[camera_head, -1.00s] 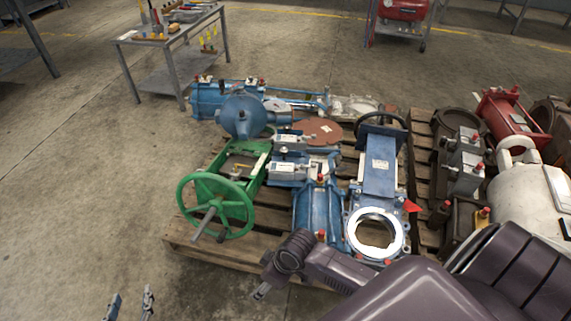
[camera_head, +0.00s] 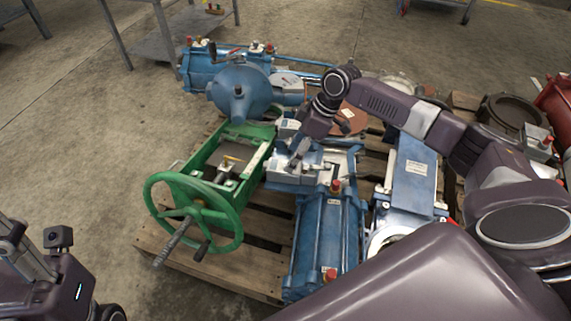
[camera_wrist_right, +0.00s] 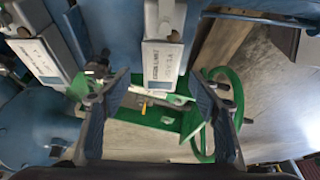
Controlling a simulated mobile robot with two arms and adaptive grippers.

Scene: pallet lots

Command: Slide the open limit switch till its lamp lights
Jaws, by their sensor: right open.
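Two grey limit switch boxes with white labels sit beside the green yoke (camera_head: 215,160) of a valve. The nearer box (camera_head: 290,176) is partly covered by my right gripper (camera_head: 300,154), which is over it. In the right wrist view one box (camera_wrist_right: 163,62) shows between the fingers of my open, empty right gripper (camera_wrist_right: 161,84); whether they touch it I cannot tell. The other box (camera_wrist_right: 40,60) is at the left. A small yellow mark (camera_head: 232,158) shows inside the yoke. Which box is the open switch I cannot tell, and no lit lamp is discernible. Left gripper fingers are not visible.
A green handwheel (camera_head: 190,218) stands at the front left of the wooden pallet (camera_head: 160,245). A blue cylinder (camera_head: 325,240) lies in front of the boxes, and a blue gate valve (camera_head: 412,170) is to the right.

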